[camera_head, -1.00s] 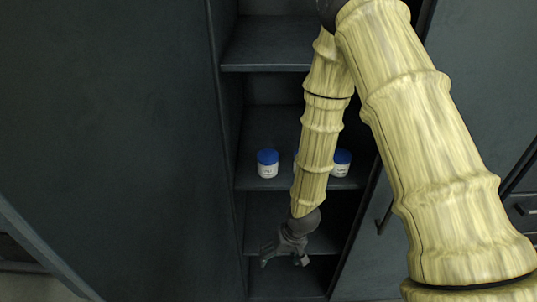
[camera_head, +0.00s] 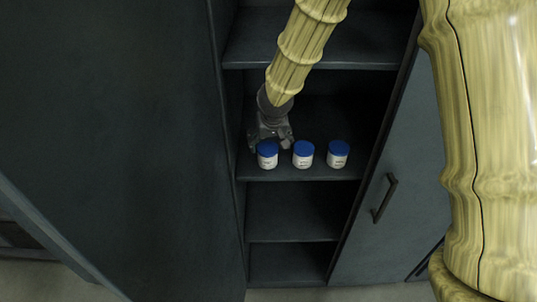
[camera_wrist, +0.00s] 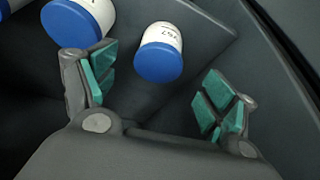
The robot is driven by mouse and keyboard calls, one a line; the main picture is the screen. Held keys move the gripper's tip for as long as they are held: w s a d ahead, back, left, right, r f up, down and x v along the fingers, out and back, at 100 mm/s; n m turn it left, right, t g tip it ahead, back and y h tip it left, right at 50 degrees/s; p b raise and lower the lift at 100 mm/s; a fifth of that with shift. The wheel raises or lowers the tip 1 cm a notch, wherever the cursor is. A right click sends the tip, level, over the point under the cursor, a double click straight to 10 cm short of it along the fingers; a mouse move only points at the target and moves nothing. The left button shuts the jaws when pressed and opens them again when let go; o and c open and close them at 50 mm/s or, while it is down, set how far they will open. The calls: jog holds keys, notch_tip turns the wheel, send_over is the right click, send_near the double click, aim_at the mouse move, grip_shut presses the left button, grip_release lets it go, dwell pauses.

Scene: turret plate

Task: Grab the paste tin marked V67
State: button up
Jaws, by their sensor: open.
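The paste tin marked V67 (camera_wrist: 160,52) is white with a blue lid. In the wrist view it appears lid down, ahead of my gripper (camera_wrist: 158,90) and between the lines of its two green-padded fingers. The fingers are open and apart from it. In the head view this appears to be the leftmost tin (camera_head: 267,156) of three on a shelf, its label too small to read there. My gripper (camera_head: 270,134) is just behind and above it in that view.
Two similar blue-lidded tins, a middle one (camera_head: 303,155) and a right one (camera_head: 338,155), stand beside it on the dark shelf (camera_head: 290,174). One neighbouring tin (camera_wrist: 80,20) shows close to my left finger in the wrist view. Cabinet walls and another shelf above bound the space.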

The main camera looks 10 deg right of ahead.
aim_at(268, 155)
jog(key=shift+x, duration=4.8)
jog(key=shift+s, duration=0.15)
jog(key=c, duration=1.3)
